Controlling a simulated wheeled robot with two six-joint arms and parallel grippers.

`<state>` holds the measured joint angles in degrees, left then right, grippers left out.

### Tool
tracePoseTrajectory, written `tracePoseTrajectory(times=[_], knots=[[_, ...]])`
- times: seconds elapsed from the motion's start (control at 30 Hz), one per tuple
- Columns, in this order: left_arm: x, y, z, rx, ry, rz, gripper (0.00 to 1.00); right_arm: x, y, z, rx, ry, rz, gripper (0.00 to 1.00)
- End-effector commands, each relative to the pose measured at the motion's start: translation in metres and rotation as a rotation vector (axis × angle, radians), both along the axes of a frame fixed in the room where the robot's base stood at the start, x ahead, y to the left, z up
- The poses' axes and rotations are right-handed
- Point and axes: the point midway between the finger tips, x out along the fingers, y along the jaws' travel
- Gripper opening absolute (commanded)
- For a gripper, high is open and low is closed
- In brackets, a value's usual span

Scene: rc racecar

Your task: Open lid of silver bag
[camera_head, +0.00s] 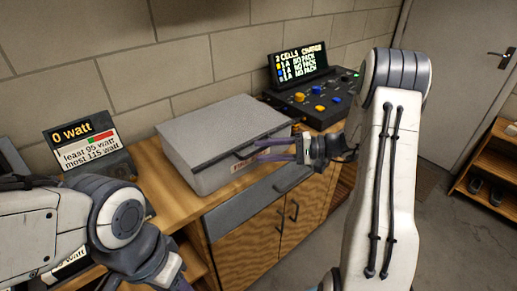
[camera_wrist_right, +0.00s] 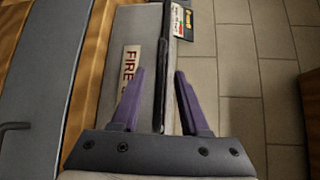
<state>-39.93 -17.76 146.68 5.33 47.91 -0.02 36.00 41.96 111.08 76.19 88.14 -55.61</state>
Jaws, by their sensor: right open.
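The silver bag (camera_head: 222,130) is a grey, box-shaped case with its flat lid shut, on the wooden counter in the head view. In the right wrist view its grey side (camera_wrist_right: 140,25) carries a "FIRE" label (camera_wrist_right: 131,67) and a dark strip along the lid edge. My right gripper (camera_head: 261,150) is open at the bag's front right side. Its purple fingers (camera_wrist_right: 159,73) stand either side of the dark strip; I cannot tell whether they touch it. My left gripper (camera_head: 168,272) is low at the left, away from the bag, its fingertips cut off or hidden.
A black charger panel (camera_head: 317,100) with coloured knobs and a screen (camera_head: 297,65) stands right of the bag. A "0 watt" display (camera_head: 82,133) stands to the left. A brick wall is close behind. A wooden shoe rack (camera_head: 492,165) is at the far right.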

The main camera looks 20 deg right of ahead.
Motion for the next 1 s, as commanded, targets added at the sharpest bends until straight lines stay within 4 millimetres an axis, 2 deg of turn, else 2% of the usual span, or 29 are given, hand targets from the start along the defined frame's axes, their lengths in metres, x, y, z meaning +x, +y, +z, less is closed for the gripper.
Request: tracePoseTrajectory(times=[0.03, 0.2, 0.5, 0.57, 0.6, 0.63, 1.0], knots=[[0.0, 0.0, 0.003, 0.0, 0.0, 0.0, 0.5, 0.003, 0.007, 0.0, 0.001, 0.0, 0.003, 0.45], [0.0, 0.0, 0.004, 0.0, 0.0, 0.0, 0.5, 0.008, 0.018, -0.002, 0.0, -0.001, 0.001, 0.45], [0.0, 0.0, 0.004, 0.0, 0.0, 0.0, 0.5, 0.009, 0.02, -0.004, -0.001, 0.0, 0.0, 0.45], [0.0, 0.0, 0.004, 0.0, 0.0, 0.0, 0.5, 0.009, 0.02, -0.003, -0.001, 0.0, 0.0, 0.22], [0.0, 0.0, 0.004, 0.0, 0.0, 0.0, 0.5, 0.009, 0.02, -0.003, -0.001, 0.0, 0.0, 0.07], [0.0, 0.0, 0.004, 0.0, 0.0, 0.0, 0.5, 0.009, 0.02, -0.003, -0.001, 0.0, 0.0, 0.0], [0.0, 0.0, 0.004, 0.0, 0.0, 0.0, 0.5, 0.009, 0.019, -0.003, -0.001, 0.0, -0.001, 0.0]])
